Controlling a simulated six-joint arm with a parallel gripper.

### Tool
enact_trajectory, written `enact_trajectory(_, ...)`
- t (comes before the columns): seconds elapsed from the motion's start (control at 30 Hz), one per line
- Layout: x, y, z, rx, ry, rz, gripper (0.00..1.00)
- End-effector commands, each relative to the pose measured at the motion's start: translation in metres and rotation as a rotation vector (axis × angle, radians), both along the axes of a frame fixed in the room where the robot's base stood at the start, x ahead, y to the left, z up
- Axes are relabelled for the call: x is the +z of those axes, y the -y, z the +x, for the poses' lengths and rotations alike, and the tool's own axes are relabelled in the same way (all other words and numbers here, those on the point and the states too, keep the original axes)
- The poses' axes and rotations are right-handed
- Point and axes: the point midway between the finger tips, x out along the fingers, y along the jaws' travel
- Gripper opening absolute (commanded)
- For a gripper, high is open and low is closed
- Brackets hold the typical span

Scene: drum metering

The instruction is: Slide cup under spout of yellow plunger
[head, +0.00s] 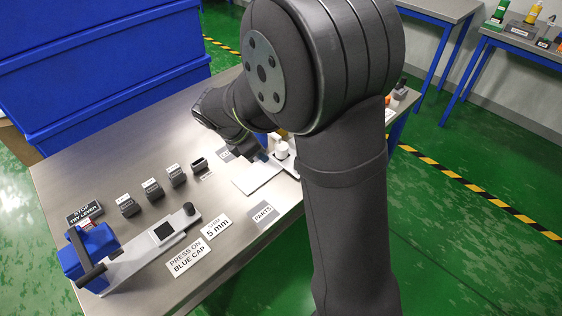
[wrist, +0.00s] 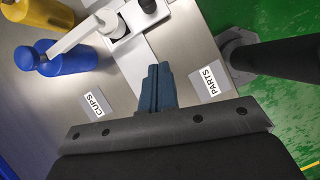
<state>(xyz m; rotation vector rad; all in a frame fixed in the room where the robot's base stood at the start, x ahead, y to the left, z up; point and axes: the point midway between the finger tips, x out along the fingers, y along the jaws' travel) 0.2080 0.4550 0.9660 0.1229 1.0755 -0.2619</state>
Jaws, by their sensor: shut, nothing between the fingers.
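My gripper (wrist: 158,85) is shut with nothing between its blue-grey fingers, low over the bench. It also shows in the head view (head: 262,156), partly behind my arm. In the wrist view a yellow cylinder (wrist: 45,8), which looks like the yellow plunger, is at the top left, cut by the frame edge. A blue one (wrist: 28,57) stands below it. A pale spout-like bar (wrist: 75,35) runs from near the blue one towards a white round piece (wrist: 112,22), possibly the cup, ahead and left of my fingers. I cannot tell which plunger the bar belongs to.
CUPS (wrist: 95,106) and PARTS (wrist: 210,83) labels flank my gripper. A dark post (wrist: 275,57) stands at the right. In the head view, a blue-and-grey lever fixture (head: 90,255) is at the near left, and several small dark blocks (head: 152,189) sit mid-bench.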

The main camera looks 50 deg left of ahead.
Motion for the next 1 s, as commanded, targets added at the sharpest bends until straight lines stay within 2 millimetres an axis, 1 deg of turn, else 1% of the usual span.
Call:
enact_trajectory(0.03, 0.006, 0.001, 0.006, -0.003, -0.037, 0.023, 0.0)
enact_trajectory(0.1, 0.01, 0.001, 0.009, 0.004, -0.077, 0.044, 0.0)
enact_trajectory(0.17, 0.01, 0.001, 0.011, 0.007, -0.096, 0.055, 0.0)
enact_trajectory(0.23, 0.006, 0.001, 0.013, 0.009, -0.103, 0.056, 0.0)
enact_trajectory(0.37, -0.011, 0.003, 0.019, 0.01, -0.104, 0.054, 0.0)
enact_trajectory(0.73, -0.084, 0.011, 0.047, 0.008, -0.103, 0.053, 0.0)
enact_trajectory(0.8, -0.082, 0.014, 0.06, 0.006, -0.1, 0.059, 0.0)
enact_trajectory(0.9, -0.081, 0.017, 0.072, 0.007, -0.1, 0.058, 0.0)
enact_trajectory(1.0, -0.081, 0.019, 0.08, 0.008, -0.101, 0.057, 0.0)
